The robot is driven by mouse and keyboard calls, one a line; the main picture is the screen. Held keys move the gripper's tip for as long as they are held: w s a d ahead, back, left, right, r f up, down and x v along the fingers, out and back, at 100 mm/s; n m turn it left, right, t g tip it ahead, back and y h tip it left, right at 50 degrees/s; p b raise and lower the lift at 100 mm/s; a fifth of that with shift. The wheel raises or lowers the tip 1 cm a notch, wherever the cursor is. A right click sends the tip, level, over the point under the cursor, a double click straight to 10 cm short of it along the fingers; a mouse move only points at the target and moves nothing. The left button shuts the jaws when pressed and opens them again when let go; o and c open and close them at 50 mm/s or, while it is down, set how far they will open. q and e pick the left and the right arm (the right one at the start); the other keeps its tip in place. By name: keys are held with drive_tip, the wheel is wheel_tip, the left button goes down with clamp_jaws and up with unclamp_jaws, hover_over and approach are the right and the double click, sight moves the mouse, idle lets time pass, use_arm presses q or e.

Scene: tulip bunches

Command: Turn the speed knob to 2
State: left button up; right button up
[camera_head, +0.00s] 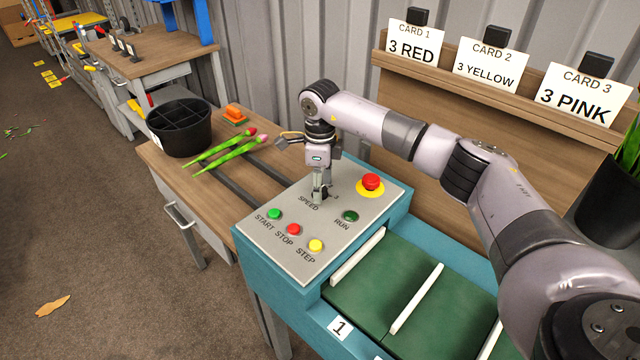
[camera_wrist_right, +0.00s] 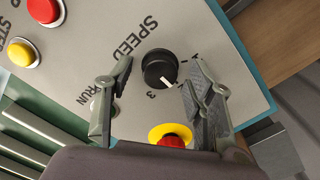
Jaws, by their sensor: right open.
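The speed knob (camera_wrist_right: 160,68) is a round black dial on the grey control panel, beside the word SPEED. Its white pointer mark faces down and right in the right wrist view, just to the right of the printed 3. The digit at the pointer is hidden or too small to read. My right gripper (camera_wrist_right: 158,92) is open, with one finger on each side of the knob and a gap visible to each. In the head view my right gripper (camera_head: 320,194) points down over the panel and mostly covers the knob. My left gripper is not in view.
The panel (camera_head: 262,240) also has a red stop button (camera_head: 371,182) on yellow, a green start button (camera_head: 274,214), a red button (camera_head: 293,230), a yellow button (camera_head: 316,246) and a run lamp (camera_head: 351,216). Tulips (camera_head: 225,152) and a black bucket (camera_head: 180,128) are on the bench.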

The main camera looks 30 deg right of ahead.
wheel_tip(320, 180, up, 12)
idle(0.4)
idle(0.3)
